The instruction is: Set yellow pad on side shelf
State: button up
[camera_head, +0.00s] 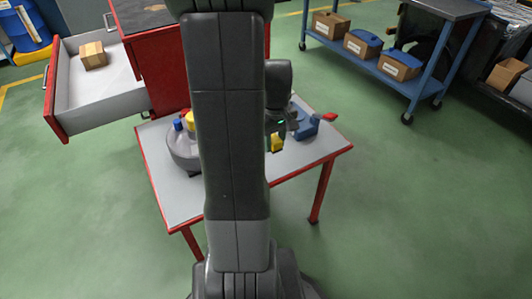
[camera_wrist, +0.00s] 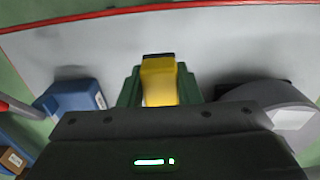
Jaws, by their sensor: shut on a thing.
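The yellow pad (camera_wrist: 159,82) is held between the two fingers of my gripper (camera_wrist: 160,88) in the wrist view, its dark end pointing away from the wrist. In the head view the pad (camera_head: 277,143) shows just right of my arm, over the grey table top (camera_head: 307,151). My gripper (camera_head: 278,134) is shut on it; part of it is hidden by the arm. I cannot tell how high the pad is above the table. The side shelf of the task is not clearly identifiable; a red-edged table top and a blue shelf cart (camera_head: 397,77) are in view.
A grey round container (camera_head: 183,156) with blue and yellow tops stands left on the table. A blue object with a red part (camera_head: 308,127) stands right on it. A red cabinet with an open drawer (camera_head: 95,91) is at left, holding a cardboard box (camera_head: 93,55).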

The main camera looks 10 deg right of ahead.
aim_at(274, 165)
notch_tip(274, 165, down, 7)
jog(key=shift+f+b, duration=0.15)
jog(key=shift+b, duration=0.85)
jog(key=shift+f, duration=0.2)
jog(key=o, duration=1.1)
jog(key=shift+r, duration=0.15)
notch_tip(274, 165, up, 12)
jog(key=p, duration=0.3)
jog(key=shift+r+p, duration=0.1)
jog(key=shift+p, duration=0.3)
